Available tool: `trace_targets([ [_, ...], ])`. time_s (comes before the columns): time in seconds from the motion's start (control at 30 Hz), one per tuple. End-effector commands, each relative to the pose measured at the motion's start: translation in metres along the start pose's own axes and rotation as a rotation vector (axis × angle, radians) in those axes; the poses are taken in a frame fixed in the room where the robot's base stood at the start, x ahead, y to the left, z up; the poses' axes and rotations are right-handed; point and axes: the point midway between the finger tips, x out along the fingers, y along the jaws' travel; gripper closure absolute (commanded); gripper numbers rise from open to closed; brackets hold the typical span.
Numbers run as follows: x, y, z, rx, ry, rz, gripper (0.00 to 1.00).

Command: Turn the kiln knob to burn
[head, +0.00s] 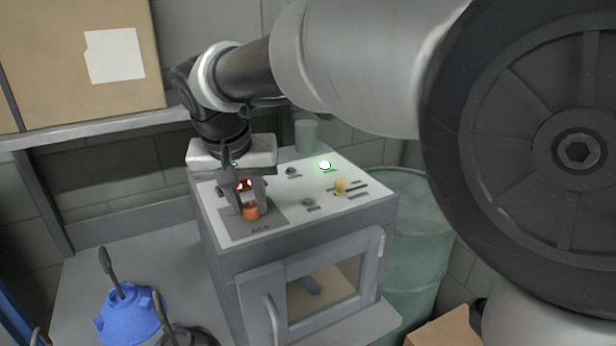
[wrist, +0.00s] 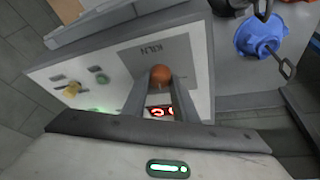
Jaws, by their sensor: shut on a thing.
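The kiln (head: 222,258) is a grey box with a pale control panel on top and a windowed door in front. An orange knob (head: 251,213) stands on a darker patch at the panel's left front. It also shows in the wrist view (wrist: 160,73), near the printed word KILN. My gripper (head: 250,207) points down at the panel and is shut on the orange knob, one finger on each side. The fingers hide part of the knob, and I cannot read its setting. A red lit display (wrist: 158,112) shows between the fingers, partly covered.
The panel also has a yellow control (head: 340,186), a green button (head: 308,201), a dark knob (head: 291,170) and a lit green lamp (head: 325,165). A blue hood (head: 128,318) lies at the lower left. A green barrel (head: 412,235) stands right of the kiln.

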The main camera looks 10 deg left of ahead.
Motion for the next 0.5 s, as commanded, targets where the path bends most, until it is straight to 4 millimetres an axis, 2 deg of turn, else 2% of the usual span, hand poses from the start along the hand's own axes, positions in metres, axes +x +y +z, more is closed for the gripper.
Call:
trace_targets([
  [0.5, -0.0014, -0.0040, -0.0029, 0.441, -0.024, 0.184, 0.97],
])
